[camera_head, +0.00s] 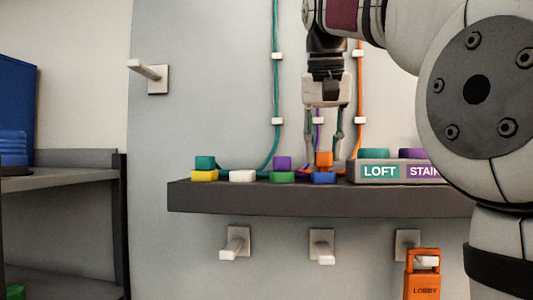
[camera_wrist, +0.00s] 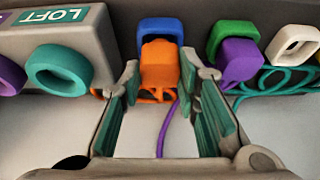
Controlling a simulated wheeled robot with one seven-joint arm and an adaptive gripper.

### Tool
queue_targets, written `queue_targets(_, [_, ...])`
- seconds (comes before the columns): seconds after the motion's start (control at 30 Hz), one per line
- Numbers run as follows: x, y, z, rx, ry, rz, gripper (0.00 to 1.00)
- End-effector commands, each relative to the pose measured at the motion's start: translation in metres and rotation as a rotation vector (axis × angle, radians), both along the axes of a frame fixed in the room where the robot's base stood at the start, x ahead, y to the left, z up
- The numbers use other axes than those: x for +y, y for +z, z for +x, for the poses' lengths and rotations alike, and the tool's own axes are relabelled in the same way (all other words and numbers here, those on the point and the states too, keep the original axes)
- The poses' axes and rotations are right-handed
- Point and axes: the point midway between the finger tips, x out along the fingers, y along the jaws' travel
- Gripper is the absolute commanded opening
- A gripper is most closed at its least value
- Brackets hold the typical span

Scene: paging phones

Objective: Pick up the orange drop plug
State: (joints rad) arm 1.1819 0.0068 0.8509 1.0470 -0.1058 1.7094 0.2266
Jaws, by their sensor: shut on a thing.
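The orange drop plug (camera_head: 324,159) is at the dark shelf, just above and behind a blue block (camera_head: 323,178) in the head view. In the wrist view the orange plug (camera_wrist: 159,62) sits between my fingertips, with the blue block (camera_wrist: 160,28) beyond it. My gripper (camera_head: 324,148) points down from above. Its two fingers (camera_wrist: 160,75) are shut on the orange plug, one on each side. I cannot tell whether the plug is clear of the shelf.
Teal-yellow, white and purple-green pieces (camera_head: 282,163) stand left on the shelf (camera_head: 300,196). A grey box labelled LOFT (camera_head: 380,171) stands close on the right. Teal, purple and orange cords run up the wall. Pegs and an orange LOBBY handset (camera_head: 422,280) are below.

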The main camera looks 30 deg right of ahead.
Motion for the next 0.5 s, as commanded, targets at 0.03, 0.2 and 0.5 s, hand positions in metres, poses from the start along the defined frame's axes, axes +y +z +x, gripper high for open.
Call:
queue_targets(0.03, [0.000,0.003,0.001,-0.003,0.003,0.001,0.01])
queue_targets(0.2, [0.000,0.013,0.001,-0.003,0.004,0.000,0.01])
queue_targets(0.5, [-0.001,0.027,-0.006,0.000,-0.005,-0.003,0.01])
